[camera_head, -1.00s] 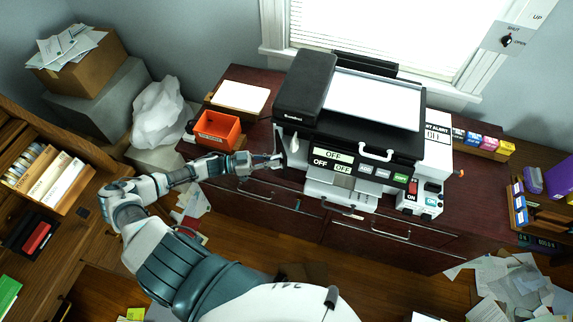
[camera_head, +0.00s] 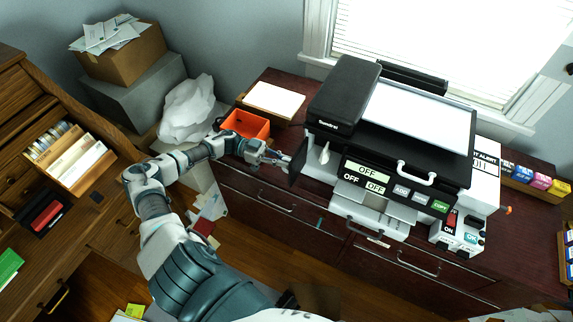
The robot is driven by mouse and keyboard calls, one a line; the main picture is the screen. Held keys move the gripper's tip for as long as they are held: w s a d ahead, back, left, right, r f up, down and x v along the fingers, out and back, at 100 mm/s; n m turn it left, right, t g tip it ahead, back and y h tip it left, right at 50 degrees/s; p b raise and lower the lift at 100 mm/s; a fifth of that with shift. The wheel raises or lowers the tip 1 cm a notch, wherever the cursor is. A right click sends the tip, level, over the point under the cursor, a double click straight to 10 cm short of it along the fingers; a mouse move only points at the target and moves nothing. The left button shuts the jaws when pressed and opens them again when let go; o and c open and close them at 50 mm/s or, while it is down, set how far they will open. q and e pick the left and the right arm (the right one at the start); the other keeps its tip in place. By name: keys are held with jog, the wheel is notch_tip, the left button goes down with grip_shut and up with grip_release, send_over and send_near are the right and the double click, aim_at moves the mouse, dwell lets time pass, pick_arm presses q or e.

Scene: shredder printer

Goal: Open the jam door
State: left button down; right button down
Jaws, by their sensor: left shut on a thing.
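The printer (camera_head: 398,130) stands on the dark red cabinet, with its black lid and labelled front buttons. Its jam door, a dark panel (camera_head: 298,166), stands out from the printer's left side. A pale interior and a small white lever (camera_head: 325,154) show beside it. My left gripper (camera_head: 285,160) is shut on the jam door's outer edge, to the left of the printer. The exact finger contact is small and hard to see. My right gripper is not in view.
An orange bin (camera_head: 246,124) sits on the cabinet close behind my left wrist. A tray of white paper (camera_head: 273,101) lies behind it. Ink boxes (camera_head: 525,178) stand at the right. Papers lie on the floor.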

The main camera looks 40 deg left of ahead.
pick_arm(q)
jog(key=shift+w+a, duration=0.15)
jog(key=shift+a, duration=0.2)
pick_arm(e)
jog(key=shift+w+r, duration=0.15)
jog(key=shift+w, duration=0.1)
pick_arm(q)
jog(key=shift+a, duration=0.1)
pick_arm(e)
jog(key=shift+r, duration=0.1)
pick_arm(q)
jog(key=c, duration=1.2)
grip_release()
jog(key=shift+w, duration=0.1)
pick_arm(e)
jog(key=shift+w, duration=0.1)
pick_arm(q)
jog(key=v, duration=1.2)
jog(key=shift+f, duration=0.1)
